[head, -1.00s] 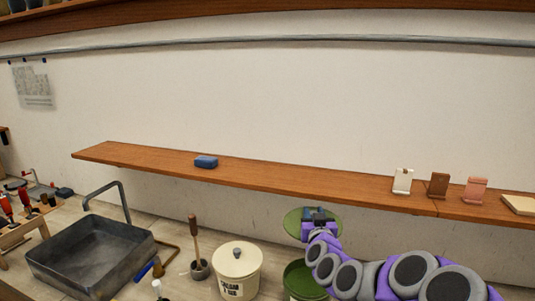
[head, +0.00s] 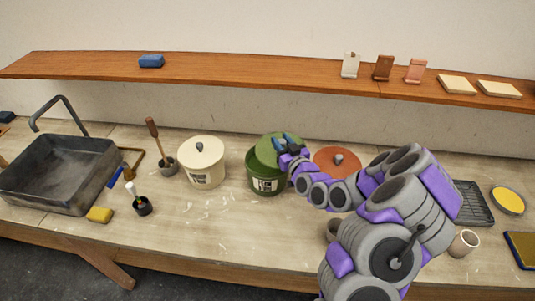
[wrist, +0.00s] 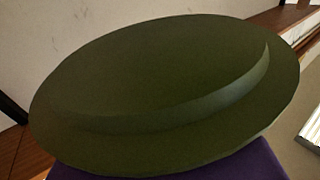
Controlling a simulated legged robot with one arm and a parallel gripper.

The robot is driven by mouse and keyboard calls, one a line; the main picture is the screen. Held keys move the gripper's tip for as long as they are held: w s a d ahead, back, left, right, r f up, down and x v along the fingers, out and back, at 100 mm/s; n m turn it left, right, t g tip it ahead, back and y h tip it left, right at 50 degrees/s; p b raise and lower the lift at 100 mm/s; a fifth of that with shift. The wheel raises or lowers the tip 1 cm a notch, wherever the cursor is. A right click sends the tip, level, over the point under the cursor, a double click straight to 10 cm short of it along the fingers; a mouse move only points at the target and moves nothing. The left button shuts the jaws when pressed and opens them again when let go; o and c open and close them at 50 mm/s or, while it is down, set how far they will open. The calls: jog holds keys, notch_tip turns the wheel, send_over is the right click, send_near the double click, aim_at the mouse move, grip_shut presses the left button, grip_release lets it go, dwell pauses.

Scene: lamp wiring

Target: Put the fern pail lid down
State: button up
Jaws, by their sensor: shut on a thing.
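My gripper (head: 283,145) is shut on the fern green pail lid (head: 265,153), a round green disc. The lid is tilted and appears over the back right of the green pail (head: 266,184). The pail stands on the bench with a pale label on its front, and part of its dark opening shows at the left. I cannot tell whether lid and rim touch. In the wrist view the lid (wrist: 150,85) fills most of the picture, and the fingertips are hidden.
A cream pail (head: 203,170) with its lid on stands left of the green pail. A terracotta lidded pail (head: 337,158) is close on the right, partly behind my arm. A shelf (head: 230,69) runs above the bench. Bare bench lies in front of the green pail.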

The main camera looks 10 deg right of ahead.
jog(key=shift+n+g+y, duration=0.3)
jog(key=shift+n+y, duration=0.2)
jog(key=shift+y, duration=0.3)
jog(key=s, duration=0.1)
jog(key=s+f+p, duration=0.1)
jog(key=s, duration=0.1)
jog(key=s+f+p, duration=0.1)
jog(key=shift+s+a+f, duration=0.15)
jog(key=shift+s+f, duration=0.05)
jog(key=shift+s, duration=0.15)
jog(key=s+a+n+y+p, duration=0.1)
jog(key=s+a+y+p, duration=0.1)
jog(key=s, duration=0.5)
jog(key=shift+n+g, duration=0.3)
jog(key=shift+g, duration=0.1)
jog(key=shift+f, duration=0.1)
